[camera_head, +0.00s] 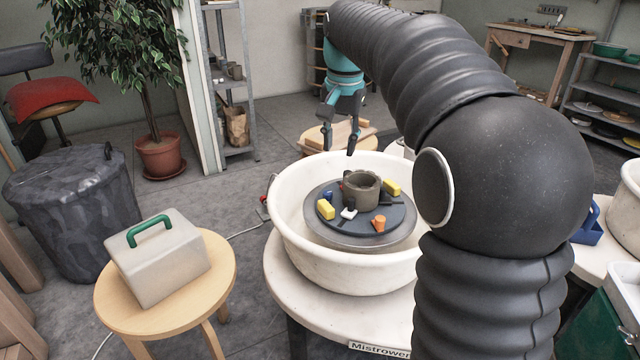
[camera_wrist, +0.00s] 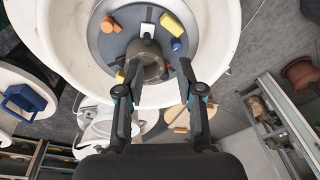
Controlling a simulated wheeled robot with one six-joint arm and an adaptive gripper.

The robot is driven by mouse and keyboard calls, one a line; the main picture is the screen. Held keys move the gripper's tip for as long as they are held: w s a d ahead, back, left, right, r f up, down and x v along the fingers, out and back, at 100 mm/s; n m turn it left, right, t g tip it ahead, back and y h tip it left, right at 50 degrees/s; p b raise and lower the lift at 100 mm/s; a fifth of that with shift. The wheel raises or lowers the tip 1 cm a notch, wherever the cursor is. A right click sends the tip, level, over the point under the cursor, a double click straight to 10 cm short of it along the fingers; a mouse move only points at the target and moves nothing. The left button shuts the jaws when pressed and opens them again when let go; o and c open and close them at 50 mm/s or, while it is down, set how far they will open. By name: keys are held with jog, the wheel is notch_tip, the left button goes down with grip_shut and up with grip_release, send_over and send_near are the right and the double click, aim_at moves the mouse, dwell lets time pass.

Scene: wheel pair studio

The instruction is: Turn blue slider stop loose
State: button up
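The blue stop (camera_head: 328,196) is a small piece on the left part of the dark wheel disc (camera_head: 368,236), next to a yellow block (camera_head: 325,210). In the wrist view the blue stop (camera_wrist: 177,44) lies beyond the fingertips, just below a yellow block (camera_wrist: 171,24). A grey clay pot (camera_head: 361,192) stands at the middle of the disc. My gripper (camera_head: 340,143) hangs above the far side of the basin, fingers spread, empty. In the wrist view my gripper (camera_wrist: 154,70) is open, its fingertips to either side of the pot in the picture.
A white basin (camera_head: 293,240) with a high rim surrounds the wheel. The disc also carries a white piece (camera_head: 348,213), an orange piece (camera_head: 379,223) and another yellow block (camera_head: 391,187). A stool (camera_head: 218,267) with a grey box (camera_head: 160,265) stands to the left.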

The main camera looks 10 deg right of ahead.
aim_at(328, 192)
jog(key=w+f+m+g, duration=0.25)
jog(key=w+f, duration=0.35)
jog(key=w, duration=0.5)
jog(key=shift+t, duration=0.35)
jog(key=f+b, duration=0.4)
jog(key=f, duration=0.9)
jog(key=shift+w+f+b, duration=0.15)
jog(key=shift+w+b, duration=0.05)
jog(key=shift+b, duration=0.2)
grip_shut()
